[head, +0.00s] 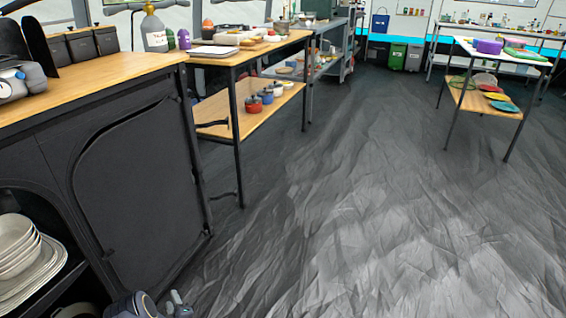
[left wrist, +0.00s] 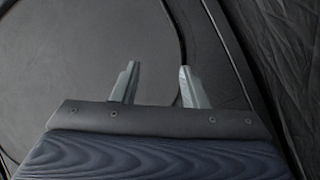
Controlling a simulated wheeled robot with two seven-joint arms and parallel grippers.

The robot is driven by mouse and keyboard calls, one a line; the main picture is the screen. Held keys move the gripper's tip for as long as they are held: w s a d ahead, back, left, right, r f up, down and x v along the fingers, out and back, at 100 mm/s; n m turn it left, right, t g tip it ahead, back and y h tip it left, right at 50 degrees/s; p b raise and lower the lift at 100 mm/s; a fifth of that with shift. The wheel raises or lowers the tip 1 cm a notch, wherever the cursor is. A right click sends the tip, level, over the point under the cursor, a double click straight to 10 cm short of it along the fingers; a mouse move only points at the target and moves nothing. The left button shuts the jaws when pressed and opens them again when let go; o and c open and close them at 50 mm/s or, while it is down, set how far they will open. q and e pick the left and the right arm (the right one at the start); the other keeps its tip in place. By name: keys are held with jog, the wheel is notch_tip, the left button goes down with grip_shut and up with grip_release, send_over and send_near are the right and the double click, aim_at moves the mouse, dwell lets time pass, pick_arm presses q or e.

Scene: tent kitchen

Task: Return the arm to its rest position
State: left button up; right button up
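My left gripper (head: 178,304) shows at the bottom edge of the head view, low in front of the dark cabinet. In the left wrist view its two grey fingers (left wrist: 157,86) stand apart with nothing between them. Behind them is the dark fabric door (left wrist: 70,60) of the cabinet, with a curved seam; the same door (head: 135,185) shows at the left of the head view. Whether the fingers touch the door cannot be told. My right gripper is not in view.
A wooden counter (head: 95,85) tops the cabinet. White plates and bowls (head: 22,262) sit on an open shelf at lower left. A wooden table (head: 250,50) with a lower shelf stands beyond. A white-topped cart (head: 490,50) stands at right. The dark wrinkled floor (head: 370,200) is clear.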

pick_arm(q)
jog(key=w+r+m+g+h+p, duration=0.1)
jog(key=w+r+m+h, duration=0.25)
jog(key=r, duration=0.95)
jog(key=w+r+m+h, duration=0.2)
jog(key=w+r, duration=0.3)
jog(key=r, duration=0.9)
jog(key=s+d+r+m+g+h+p, duration=0.1)
jog(key=s+d+r+m+h, duration=0.15)
jog(key=s+r, duration=0.4)
jog(key=s+d+r+m+g+h, duration=0.1)
jog(key=s+d+r, duration=0.25)
jog(key=r, duration=0.55)
jog(key=s+d+r+m+g+h+p, duration=0.15)
jog(key=s+d, duration=0.25)
jog(key=s, duration=0.7)
jog(key=s+d+r+m+g+h, duration=0.1)
jog(key=s+d+r+m+g, duration=0.15)
jog(key=s, duration=0.75)
jog(key=s+d+r+m+g+h, duration=0.1)
jog(key=s+d+m+h, duration=0.3)
jog(key=s, duration=0.7)
notch_tip(320, 180, up, 37)
jog(key=y+p, duration=0.2)
jog(key=p, duration=3.6)
jog(key=shift+s+d+g, duration=0.2)
jog(key=shift+d+g, duration=0.1)
jog(key=shift+d, duration=0.15)
